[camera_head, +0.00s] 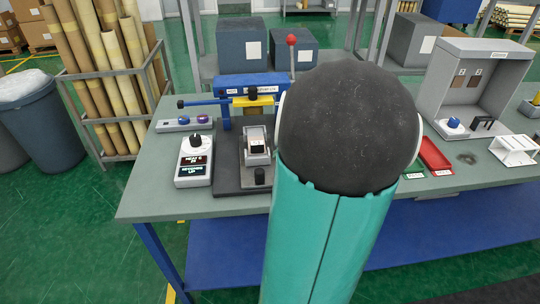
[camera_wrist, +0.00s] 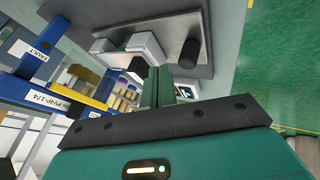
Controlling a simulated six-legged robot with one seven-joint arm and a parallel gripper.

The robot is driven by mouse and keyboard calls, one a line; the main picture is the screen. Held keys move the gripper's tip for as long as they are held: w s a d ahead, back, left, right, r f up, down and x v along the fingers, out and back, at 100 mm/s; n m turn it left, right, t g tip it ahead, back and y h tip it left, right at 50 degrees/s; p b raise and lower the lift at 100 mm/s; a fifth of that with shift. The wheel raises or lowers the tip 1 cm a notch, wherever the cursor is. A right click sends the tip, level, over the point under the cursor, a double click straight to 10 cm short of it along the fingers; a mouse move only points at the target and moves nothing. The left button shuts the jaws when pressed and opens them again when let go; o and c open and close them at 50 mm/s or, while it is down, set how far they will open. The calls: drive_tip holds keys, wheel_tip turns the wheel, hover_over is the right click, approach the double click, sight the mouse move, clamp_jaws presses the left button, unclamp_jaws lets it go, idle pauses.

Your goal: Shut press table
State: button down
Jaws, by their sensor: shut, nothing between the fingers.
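The blue press (camera_head: 240,86) stands on a dark base plate on the workbench, with a yellow part and a red-ball lever (camera_head: 291,40). Its press table carries a light grey fixture (camera_head: 257,158) with a dark part in it. The fixture sits on the near side of the press column, and a black knob (camera_head: 259,177) stands in front of it. In the wrist view the fixture (camera_wrist: 148,46) and knob (camera_wrist: 189,53) show beyond my gripper (camera_wrist: 162,76). My gripper is shut and empty, close to them; contact cannot be told. The head view hides it behind my arm.
A control box (camera_head: 195,160) with a dial and lit displays stands left of the press on the green-topped workbench (camera_head: 150,205). A button strip (camera_head: 185,123) lies behind it.

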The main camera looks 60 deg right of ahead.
sight(262, 135)
drive_tip(key=x, duration=0.9)
drive_tip(key=shift+w, duration=0.1)
drive_tip(key=w+d, duration=0.5)
drive_tip(key=d, duration=0.1)
drive_tip(key=w+d, duration=0.3)
drive_tip(key=d, duration=0.1)
drive_tip(key=shift+w, duration=0.35)
drive_tip(key=shift+r, duration=0.1)
drive_tip(key=shift+w, duration=0.15)
